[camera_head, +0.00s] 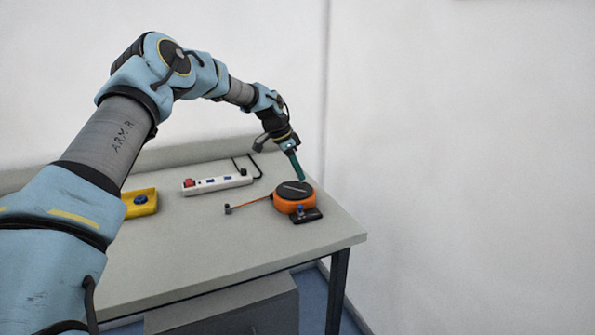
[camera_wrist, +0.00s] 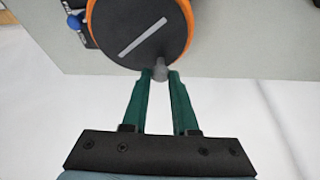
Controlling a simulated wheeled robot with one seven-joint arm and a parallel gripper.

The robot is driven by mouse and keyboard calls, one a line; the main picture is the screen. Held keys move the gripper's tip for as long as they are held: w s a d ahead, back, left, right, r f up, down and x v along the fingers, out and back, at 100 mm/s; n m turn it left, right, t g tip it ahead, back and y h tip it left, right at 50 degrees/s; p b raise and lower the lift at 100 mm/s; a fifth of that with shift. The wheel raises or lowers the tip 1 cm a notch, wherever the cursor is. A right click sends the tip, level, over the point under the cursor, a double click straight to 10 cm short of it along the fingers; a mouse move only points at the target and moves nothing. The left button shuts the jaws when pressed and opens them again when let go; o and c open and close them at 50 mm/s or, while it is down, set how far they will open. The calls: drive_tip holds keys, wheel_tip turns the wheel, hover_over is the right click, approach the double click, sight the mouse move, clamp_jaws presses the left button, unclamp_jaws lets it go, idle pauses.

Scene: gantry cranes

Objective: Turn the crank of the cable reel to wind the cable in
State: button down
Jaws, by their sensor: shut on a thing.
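The cable reel (camera_head: 294,204) is an orange drum with a black top, standing near the right end of the table. In the wrist view its black top disc (camera_wrist: 122,30) carries a light grey bar, and a grey crank knob (camera_wrist: 160,70) stands at the disc's near edge. My gripper (camera_head: 301,178) comes down at the reel's back edge. In the wrist view its green fingers are shut on the crank knob. An orange cable (camera_head: 250,202) runs left from the reel to a small dark end piece (camera_head: 228,209) on the table.
A white power strip (camera_head: 218,184) with a red switch lies behind and left of the reel. The grey table top (camera_head: 215,250) is clear in front. A wall rises behind.

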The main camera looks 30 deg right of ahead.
sight(285, 186)
drive_tip(key=c, duration=0.7)
unclamp_jaws()
drive_tip(key=s+b+v, duration=0.1)
drive_tip(key=b+v, duration=0.2)
drive_tip(key=v, duration=0.7)
drive_tip(key=shift+w+a+r, duration=0.2)
drive_tip(key=shift+w+r, duration=0.15)
drive_tip(key=shift+w, duration=0.15)
